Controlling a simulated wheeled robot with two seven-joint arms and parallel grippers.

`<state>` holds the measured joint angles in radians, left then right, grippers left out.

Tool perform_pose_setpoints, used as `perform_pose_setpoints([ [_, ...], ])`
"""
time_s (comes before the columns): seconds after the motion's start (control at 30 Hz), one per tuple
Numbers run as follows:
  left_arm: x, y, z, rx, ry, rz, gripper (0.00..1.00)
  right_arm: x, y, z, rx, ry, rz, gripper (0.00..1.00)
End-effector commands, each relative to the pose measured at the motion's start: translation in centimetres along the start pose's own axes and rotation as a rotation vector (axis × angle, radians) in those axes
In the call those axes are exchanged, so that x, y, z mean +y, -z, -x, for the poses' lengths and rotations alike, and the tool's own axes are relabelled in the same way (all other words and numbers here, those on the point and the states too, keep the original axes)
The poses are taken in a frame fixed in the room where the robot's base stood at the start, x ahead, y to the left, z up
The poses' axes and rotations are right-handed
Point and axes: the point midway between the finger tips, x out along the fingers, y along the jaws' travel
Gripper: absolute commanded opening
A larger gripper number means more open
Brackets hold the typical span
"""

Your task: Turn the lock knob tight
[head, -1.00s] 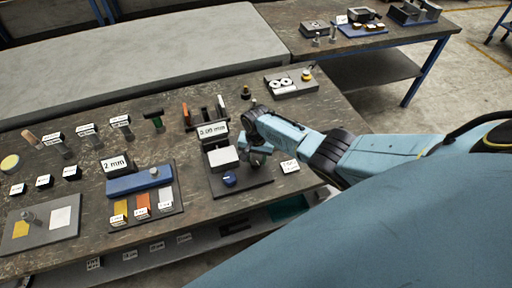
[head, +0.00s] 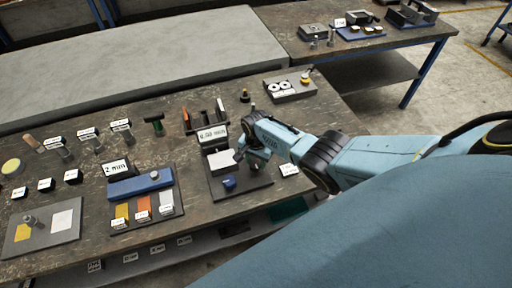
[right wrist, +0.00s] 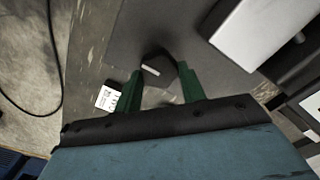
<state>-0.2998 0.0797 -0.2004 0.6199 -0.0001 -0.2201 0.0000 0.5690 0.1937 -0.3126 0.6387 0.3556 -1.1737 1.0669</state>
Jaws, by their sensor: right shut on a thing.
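The lock knob (right wrist: 155,70), dark and faceted with a short white line on its face, shows in the right wrist view between the two green fingers of my right gripper (right wrist: 160,85). The fingers are shut on its sides. In the head view my right gripper (head: 250,163) reaches down beside a white block (head: 222,160) on a dark base plate (head: 250,188), and there it hides the dark knob. A separate blue knob (head: 229,183) sits at the front of that plate, apart from the gripper. My left gripper is not in view.
A small white label (head: 289,169) stands right of the plate. A labelled display (head: 213,134) rises behind the block, with a rack of upright tools (head: 205,115) beyond. A blue bar fixture (head: 139,185) with coloured strips lies to the left. A tray (head: 290,86) sits behind the arm.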

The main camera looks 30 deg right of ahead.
Motion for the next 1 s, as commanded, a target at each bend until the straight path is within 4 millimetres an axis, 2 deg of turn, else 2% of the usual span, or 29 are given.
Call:
perform_pose_setpoints([
  [0.03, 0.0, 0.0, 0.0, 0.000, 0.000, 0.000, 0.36, 0.0, 0.2, 0.1, 0.005, 0.001, 0.000, 0.43],
  [0.2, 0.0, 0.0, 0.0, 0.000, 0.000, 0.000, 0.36, 0.0, 0.2, 0.1, 0.003, 0.001, 0.001, 0.62],
  [0.57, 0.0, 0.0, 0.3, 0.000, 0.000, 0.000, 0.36, 0.0, 0.1, 0.6, 0.002, 0.002, 0.001, 0.62],
  [0.77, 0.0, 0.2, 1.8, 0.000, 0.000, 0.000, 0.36, 0.0, 0.1, 3.4, 0.004, 0.003, 0.002, 0.62],
  [1.0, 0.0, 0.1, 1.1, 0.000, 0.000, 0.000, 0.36, 0.0, 0.1, 5.9, 0.004, 0.004, 0.002, 0.62],
])
